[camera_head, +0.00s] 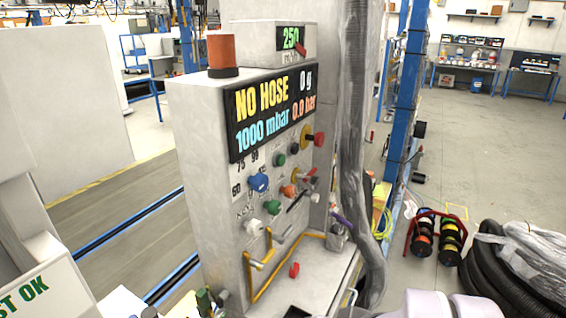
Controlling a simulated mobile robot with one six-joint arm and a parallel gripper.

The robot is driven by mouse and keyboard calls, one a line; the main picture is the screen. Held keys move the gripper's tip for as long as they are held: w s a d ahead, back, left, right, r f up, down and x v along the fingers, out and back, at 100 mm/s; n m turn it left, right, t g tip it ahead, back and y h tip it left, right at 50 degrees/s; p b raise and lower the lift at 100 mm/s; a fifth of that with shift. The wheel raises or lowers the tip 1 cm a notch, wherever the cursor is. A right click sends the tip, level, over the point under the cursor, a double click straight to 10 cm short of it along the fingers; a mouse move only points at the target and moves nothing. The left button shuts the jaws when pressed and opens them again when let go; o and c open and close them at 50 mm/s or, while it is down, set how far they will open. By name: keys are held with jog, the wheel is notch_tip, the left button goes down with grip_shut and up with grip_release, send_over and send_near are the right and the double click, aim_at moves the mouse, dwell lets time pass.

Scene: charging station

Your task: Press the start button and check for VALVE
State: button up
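The charging station (205,170) is a pale cabinet in the middle of the head view. Its black display (272,108) reads "NO HOSE", "0 g", "1000 mbar" and "0.0 bar"; the word VALVE does not show on it. Below the display are a green button (279,160), a lower green button (273,207), a blue knob (258,182), a white knob (253,227) and an orange knob (288,191). I cannot read which one is the start button. My gripper is not in view.
An orange beacon (221,50) and a box reading 250 (291,38) stand on top. A yellow pipe (286,262) and red valve handle (294,270) sit low in front. A thick grey hose (354,150) hangs at the right. Cable reels (436,237) and black hoses (496,275) lie farther right.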

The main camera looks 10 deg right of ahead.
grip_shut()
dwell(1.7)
